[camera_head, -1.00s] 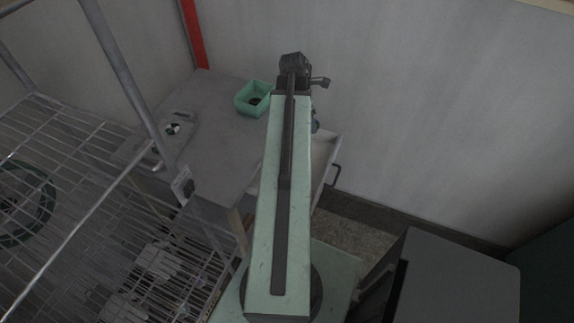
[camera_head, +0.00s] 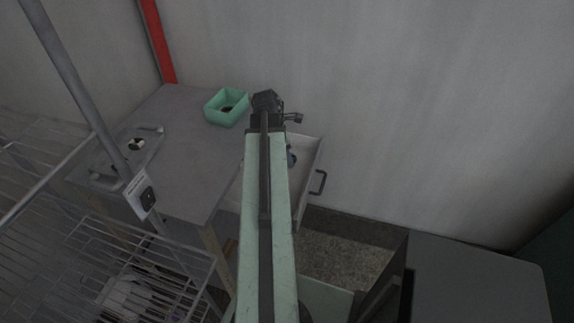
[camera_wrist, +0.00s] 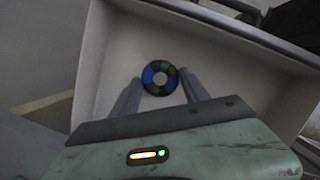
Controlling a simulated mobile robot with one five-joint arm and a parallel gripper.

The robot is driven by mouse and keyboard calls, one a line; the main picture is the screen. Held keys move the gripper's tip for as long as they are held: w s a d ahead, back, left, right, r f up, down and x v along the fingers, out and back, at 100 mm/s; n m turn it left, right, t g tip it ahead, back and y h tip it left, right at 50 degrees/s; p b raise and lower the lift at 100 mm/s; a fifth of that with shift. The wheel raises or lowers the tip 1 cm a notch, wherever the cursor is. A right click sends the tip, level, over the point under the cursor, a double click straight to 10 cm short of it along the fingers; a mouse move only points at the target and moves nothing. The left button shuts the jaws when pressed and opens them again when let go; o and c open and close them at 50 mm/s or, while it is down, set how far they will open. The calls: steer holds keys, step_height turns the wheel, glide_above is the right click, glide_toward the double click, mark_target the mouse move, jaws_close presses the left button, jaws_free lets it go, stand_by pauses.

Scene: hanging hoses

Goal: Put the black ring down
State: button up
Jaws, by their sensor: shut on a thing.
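The black ring (camera_wrist: 147,76), with blue and green patches, sits between the two fingertips of my gripper (camera_wrist: 160,82) in the wrist view. My gripper is shut on it. Behind it is the pale inside of an open drawer (camera_wrist: 225,60), and the ring appears over that drawer. In the head view the ring shows as a small bluish patch (camera_head: 292,159) beside my arm, within the outline of the drawer (camera_head: 308,172). My arm hides most of the gripper there. I cannot tell whether the ring touches the drawer floor.
A green open box (camera_head: 214,116) with a dark thing inside stands on the grey table (camera_head: 190,165). A plate with a black-and-white disc (camera_head: 136,144) lies at the table's left. A wire rack (camera_head: 150,265) is at lower left, a grey cabinet (camera_head: 475,280) at lower right.

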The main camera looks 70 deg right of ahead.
step_height(320, 180, down, 4)
steer(key=b, duration=0.3)
steer(key=shift+b, duration=0.3)
steer(key=shift+r, duration=0.3)
steer(key=shift+f, duration=0.2)
steer(key=o, duration=1.3)
steer(key=shift+o, duration=0.2)
steer(key=p+v, duration=1.2)
steer(key=shift+r, duration=0.25)
